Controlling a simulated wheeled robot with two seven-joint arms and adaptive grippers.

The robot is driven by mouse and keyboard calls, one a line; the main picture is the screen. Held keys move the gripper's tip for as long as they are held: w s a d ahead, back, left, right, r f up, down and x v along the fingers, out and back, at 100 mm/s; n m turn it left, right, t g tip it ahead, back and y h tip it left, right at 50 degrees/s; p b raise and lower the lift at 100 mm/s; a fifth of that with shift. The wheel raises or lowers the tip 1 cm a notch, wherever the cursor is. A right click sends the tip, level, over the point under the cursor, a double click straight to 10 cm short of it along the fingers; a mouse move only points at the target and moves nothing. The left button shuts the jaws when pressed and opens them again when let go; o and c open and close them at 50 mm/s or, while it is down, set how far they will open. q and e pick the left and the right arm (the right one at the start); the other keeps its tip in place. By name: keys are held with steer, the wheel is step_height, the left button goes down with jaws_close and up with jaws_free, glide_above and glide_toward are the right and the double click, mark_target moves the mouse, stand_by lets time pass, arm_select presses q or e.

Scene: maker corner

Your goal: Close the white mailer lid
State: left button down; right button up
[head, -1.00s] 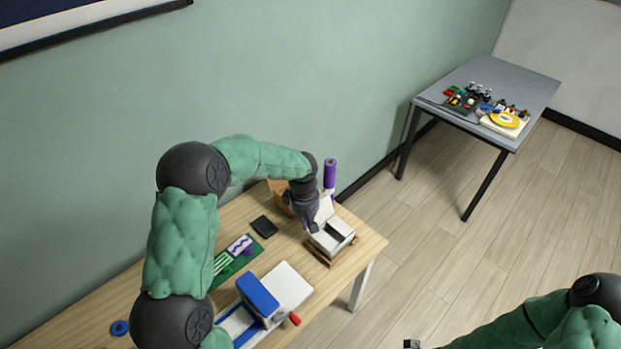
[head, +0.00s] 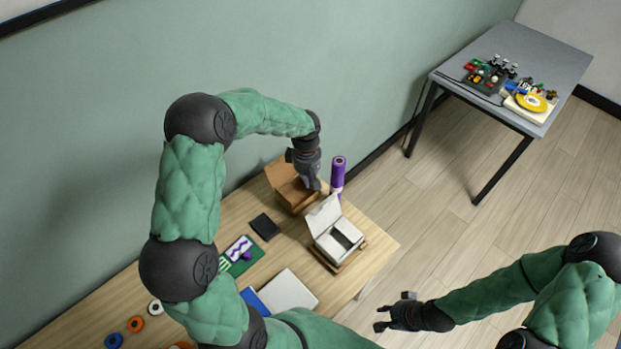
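The white mailer (head: 339,239) sits on a brown wooden base near the right end of the wooden table. Its white lid (head: 324,214) stands up, open, at the back left side of the box. A dark item shows inside the box. My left gripper (head: 312,182) points down just behind the raised lid, beside an open brown cardboard box; I cannot tell whether it touches the lid, and its fingers are too small to read. My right gripper (head: 381,313) is over the floor, right of the table, with its fingers apart and empty.
The open brown cardboard box (head: 285,178) and a purple roll (head: 338,172) stand behind the mailer. A black flat item (head: 264,227) and a green mat (head: 250,264) lie to the left. A grey table (head: 540,62) with electronics stands at the far right.

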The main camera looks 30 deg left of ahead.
arm_select(q)
steer(key=s+d+f, duration=0.1)
steer(key=d+f, duration=0.2)
steer(key=f, duration=0.3)
steer(key=shift+s+d, duration=0.15)
steer(key=shift+d, duration=0.25)
